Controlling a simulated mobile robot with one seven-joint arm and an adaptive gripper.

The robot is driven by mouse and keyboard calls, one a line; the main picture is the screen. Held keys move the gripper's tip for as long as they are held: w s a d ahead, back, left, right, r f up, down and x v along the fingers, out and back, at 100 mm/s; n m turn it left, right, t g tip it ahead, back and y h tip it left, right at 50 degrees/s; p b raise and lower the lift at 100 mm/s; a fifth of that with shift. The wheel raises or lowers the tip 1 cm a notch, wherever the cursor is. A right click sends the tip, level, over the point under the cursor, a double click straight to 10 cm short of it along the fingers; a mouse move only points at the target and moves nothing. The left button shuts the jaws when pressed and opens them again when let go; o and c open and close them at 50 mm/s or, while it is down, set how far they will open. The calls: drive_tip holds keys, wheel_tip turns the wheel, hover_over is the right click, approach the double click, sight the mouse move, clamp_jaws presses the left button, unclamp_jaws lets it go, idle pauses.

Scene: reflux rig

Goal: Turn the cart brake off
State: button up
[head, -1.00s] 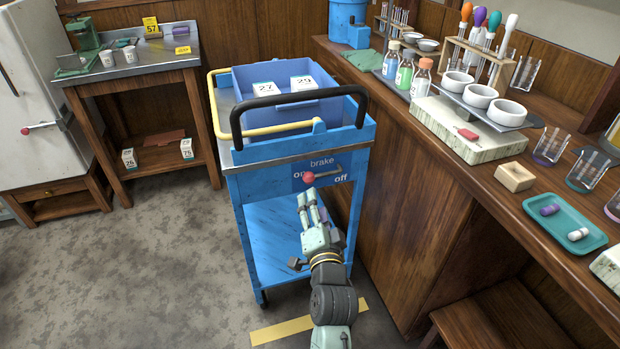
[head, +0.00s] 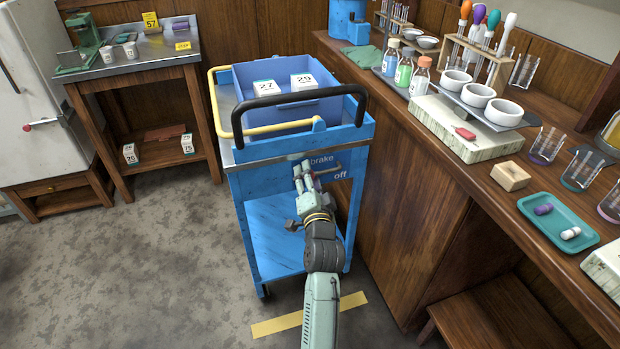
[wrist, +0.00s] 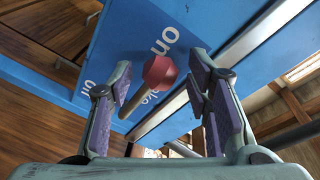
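The blue cart (head: 262,190) stands in the middle, with the brake panel on its front below the black handle. "Brake" and "off" show on the panel; my gripper covers "on" in the head view. The brake lever (head: 329,170) is partly hidden there. In the wrist view its red knob (wrist: 160,71) is close, near the word "on", and lies between the fingers, with a visible gap on each side. My gripper (head: 303,168) is at the panel's left part; in the wrist view its fingers are spread (wrist: 161,88). I cannot tell whether a finger touches the lever.
The black handle (head: 288,97) and a yellow bar (head: 265,131) are above the panel. A wooden counter (head: 420,190) with glassware stands close on the right. A yellow floor strip (head: 310,315) lies below. The floor at left is clear.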

clamp_jaws()
idle(0.3)
idle(0.3)
